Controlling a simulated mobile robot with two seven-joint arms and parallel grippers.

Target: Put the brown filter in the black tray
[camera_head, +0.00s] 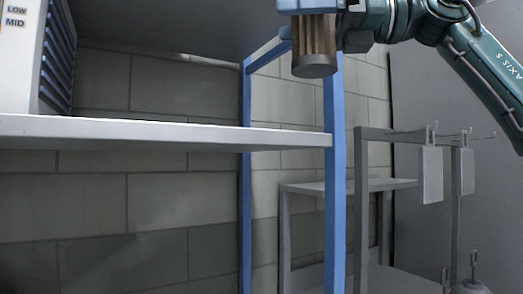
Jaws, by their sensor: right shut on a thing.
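The brown filter (318,36) is at the top of the head view, a pleated brown cylinder with a grey end cap at its lower end. Its upper end is close to the frame's top edge. My right gripper (350,22) is beside it on the right and is shut on it, holding it upright in the air in front of the blue frame's post. The fingertips are partly hidden. No black tray shows in this view. My left gripper is not in view.
A blue-posted shelf (180,130) with a pale board spans the left. A white box with blue slats (30,50) stands on it. The shelf's middle looks clear.

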